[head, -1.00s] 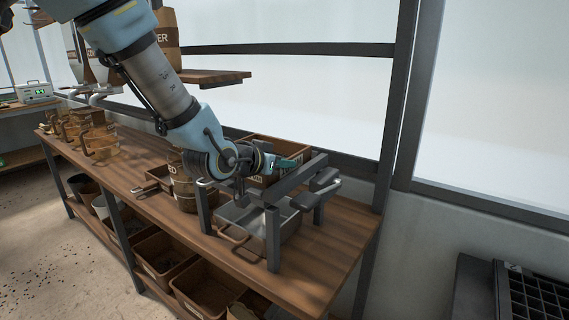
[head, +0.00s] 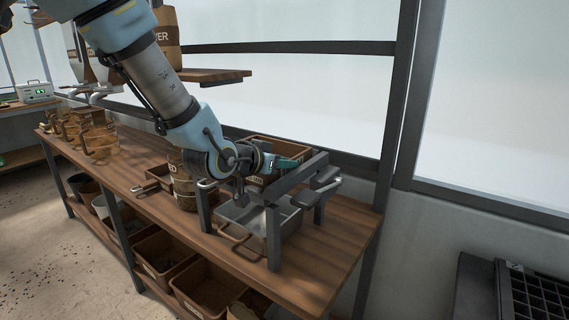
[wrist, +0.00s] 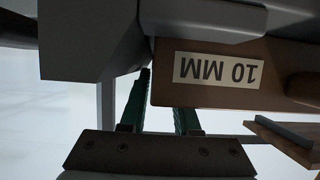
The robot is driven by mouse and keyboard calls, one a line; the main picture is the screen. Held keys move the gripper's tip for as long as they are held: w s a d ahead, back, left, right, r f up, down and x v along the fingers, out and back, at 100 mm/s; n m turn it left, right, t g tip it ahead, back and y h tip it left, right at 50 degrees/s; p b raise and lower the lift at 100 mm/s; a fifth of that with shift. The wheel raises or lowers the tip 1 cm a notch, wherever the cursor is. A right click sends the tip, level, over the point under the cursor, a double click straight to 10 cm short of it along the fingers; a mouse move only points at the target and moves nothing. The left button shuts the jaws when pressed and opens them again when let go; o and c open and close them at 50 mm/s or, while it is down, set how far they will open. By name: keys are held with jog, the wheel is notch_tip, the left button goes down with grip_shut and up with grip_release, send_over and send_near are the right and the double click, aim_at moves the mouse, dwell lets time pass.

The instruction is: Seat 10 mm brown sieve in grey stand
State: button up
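The brown sieve (wrist: 214,88) shows in the wrist view as a brown wall with an upside-down "10 MM" label. In the head view a brown box (head: 281,144) behind the grey stand appears to be the same sieve, largely hidden by my wrist and the stand. The grey stand (head: 273,238) stands on the near right end of the bench. My gripper (head: 288,163) is above the stand, beside the sieve. I cannot tell whether the sieve rests in the stand.
A metal tray (head: 240,222) sits low between the stand's legs. Brown sieves or containers (head: 184,193) stand to its left. A wooden shelf (head: 215,75) is above the bench. The bench top (head: 325,255) is clear at the near right corner.

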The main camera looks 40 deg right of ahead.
jog(key=shift+s+f, duration=0.1)
jog(key=shift+s, duration=0.25)
jog(key=shift+s+a, duration=0.1)
jog(key=shift+a, duration=0.25)
jog(key=v, duration=0.9)
jog(key=shift+w+a+r, duration=0.2)
jog(key=shift+a+r, duration=0.1)
jog(key=shift+r, duration=0.2)
jog(key=shift+a, duration=0.15)
